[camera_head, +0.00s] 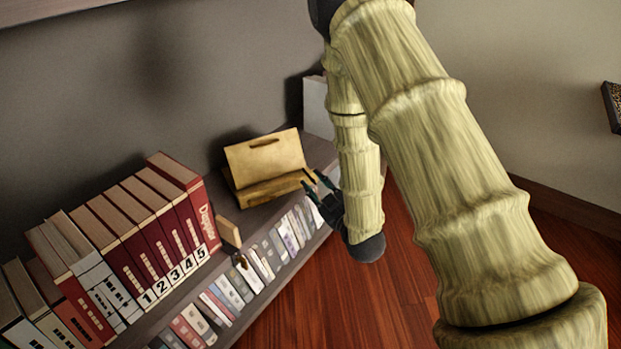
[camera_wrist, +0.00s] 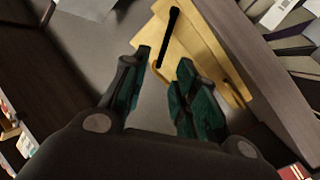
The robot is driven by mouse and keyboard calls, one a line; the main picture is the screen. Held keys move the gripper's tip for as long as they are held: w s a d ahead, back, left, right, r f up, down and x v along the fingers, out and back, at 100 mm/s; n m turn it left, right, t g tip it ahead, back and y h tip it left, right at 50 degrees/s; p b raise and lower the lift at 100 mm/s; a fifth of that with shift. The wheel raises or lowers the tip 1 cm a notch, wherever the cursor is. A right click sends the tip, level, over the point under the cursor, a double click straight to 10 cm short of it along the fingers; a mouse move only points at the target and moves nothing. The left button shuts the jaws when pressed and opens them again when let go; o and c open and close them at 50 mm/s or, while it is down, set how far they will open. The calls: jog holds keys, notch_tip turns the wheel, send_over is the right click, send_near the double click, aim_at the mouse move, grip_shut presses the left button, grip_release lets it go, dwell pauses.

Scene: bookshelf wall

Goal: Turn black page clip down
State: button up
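A light wooden book stand (camera_head: 265,158) with a tilted back board rests on top of the shelf; it also shows in the wrist view (camera_wrist: 190,54). In the wrist view a thin black bar, apparently the black page clip (camera_wrist: 168,35), lies across the wood just beyond my fingertips. I cannot pick the clip out in the head view. My gripper (camera_head: 313,185) is at the right front edge of the stand.
Red numbered books (camera_head: 165,235) stand in a row left of the stand. More books (camera_head: 262,262) fill the shelf below. The wooden floor (camera_head: 385,290) at right is clear.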

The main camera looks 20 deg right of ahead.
jog(key=shift+v, duration=0.75)
